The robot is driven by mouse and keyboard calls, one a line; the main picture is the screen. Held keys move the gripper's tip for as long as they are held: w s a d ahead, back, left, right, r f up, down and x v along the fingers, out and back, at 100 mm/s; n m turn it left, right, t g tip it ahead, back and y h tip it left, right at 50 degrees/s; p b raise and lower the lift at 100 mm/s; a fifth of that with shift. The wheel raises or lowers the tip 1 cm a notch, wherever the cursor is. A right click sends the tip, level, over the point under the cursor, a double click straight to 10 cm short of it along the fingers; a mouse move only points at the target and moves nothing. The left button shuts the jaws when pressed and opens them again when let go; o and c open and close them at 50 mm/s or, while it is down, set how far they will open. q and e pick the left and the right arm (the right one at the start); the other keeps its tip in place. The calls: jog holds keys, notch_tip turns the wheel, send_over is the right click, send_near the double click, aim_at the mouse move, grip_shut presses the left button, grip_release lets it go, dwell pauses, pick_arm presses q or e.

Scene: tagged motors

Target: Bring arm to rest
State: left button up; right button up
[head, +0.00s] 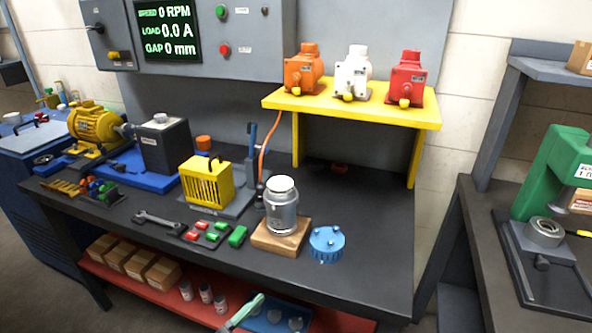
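Neither of my grippers shows in the head view, and neither arm can be made out. What they hold, if anything, cannot be seen. The dark workbench (355,255) stands in front of me. A blue round cap (327,243) with small knobs lies just right of the block. Orange (303,75), white (351,77) and red (406,80) motors with yellow tags stand in a row on the yellow shelf (278,98).
A yellow cage (207,184), a wrench (160,222) and a button tray (207,234) occupy the bench's middle. A yellow motor (92,122) is at the left. A green press (556,172) stands on the right table.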

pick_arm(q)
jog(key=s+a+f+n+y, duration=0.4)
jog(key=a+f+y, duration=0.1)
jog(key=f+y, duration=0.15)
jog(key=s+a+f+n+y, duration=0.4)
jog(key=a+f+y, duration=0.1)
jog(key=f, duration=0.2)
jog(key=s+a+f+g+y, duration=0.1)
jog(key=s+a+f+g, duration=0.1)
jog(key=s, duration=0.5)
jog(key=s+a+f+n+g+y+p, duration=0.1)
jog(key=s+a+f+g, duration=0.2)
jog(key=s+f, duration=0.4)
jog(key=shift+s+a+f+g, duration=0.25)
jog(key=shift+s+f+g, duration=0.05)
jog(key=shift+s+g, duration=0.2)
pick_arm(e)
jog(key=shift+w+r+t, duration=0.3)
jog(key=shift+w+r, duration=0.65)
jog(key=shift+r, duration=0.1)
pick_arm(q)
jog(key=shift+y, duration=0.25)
